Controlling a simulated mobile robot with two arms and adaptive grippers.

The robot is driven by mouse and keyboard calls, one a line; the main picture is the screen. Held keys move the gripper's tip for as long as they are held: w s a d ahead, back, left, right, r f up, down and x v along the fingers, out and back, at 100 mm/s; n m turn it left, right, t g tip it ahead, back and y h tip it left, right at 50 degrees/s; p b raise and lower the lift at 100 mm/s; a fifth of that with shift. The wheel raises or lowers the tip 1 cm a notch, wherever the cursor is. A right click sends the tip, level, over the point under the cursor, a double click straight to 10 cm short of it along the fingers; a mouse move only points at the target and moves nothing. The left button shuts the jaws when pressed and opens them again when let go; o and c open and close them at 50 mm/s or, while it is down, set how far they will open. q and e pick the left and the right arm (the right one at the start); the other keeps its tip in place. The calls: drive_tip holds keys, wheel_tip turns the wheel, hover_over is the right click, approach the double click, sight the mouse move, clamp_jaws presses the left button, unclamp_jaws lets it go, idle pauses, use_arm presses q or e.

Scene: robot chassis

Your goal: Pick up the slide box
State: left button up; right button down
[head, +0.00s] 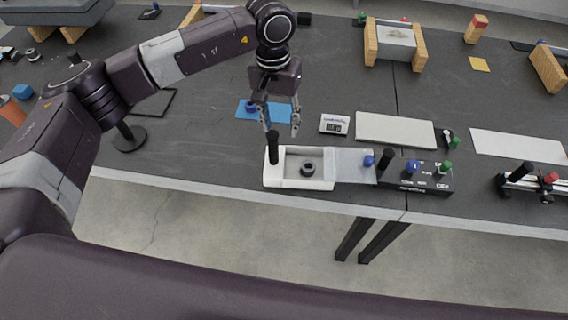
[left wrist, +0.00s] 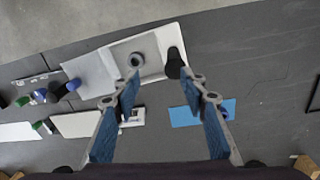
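The slide box (head: 318,183) appears to be the white open-topped box near the table's front edge, with a grey panel (head: 350,166) extending from its right side. A dark ring (head: 308,169) lies inside it, and a black upright post (head: 273,148) stands at its left end. The box also shows in the left wrist view (left wrist: 153,69), between and beyond the fingertips. My left gripper (head: 282,130) is open and empty, above and slightly behind the box's left end; it also shows in the left wrist view (left wrist: 157,80). My right gripper is not in view.
A black block with knobs (head: 425,183) adjoins the panel's right end. Behind the box are a blue mat (head: 252,112), a small white labelled item (head: 335,124) and a pale flat slab (head: 394,131). The dark tabletop left of the box is mostly clear.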

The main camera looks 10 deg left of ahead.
sight(273, 134)
use_arm(q)
drive_tip(key=shift+w+a+r+y, duration=0.1)
drive_tip(key=shift+w+a+y, duration=0.05)
drive_tip(key=shift+a, duration=0.25)
drive_tip(key=shift+w+a+r+y, duration=0.1)
drive_tip(key=shift+a+y, duration=0.05)
drive_tip(key=shift+a, duration=0.25)
drive_tip(key=shift+a+f, duration=0.15)
drive_tip(key=shift+f, duration=0.1)
drive_tip(key=shift+f+p, duration=0.6)
drive_tip(key=shift+f, duration=0.3)
drive_tip(key=f+p, duration=0.2)
drive_tip(key=f, duration=0.1)
drive_tip(key=f+p, duration=0.1)
drive_tip(key=shift+s+a+f, duration=0.1)
drive_tip(key=shift+s+f, duration=0.2)
drive_tip(key=shift+f, duration=0.45)
drive_tip(key=shift+c, duration=0.3)
clamp_jaws()
drive_tip(key=shift+w+r, duration=0.1)
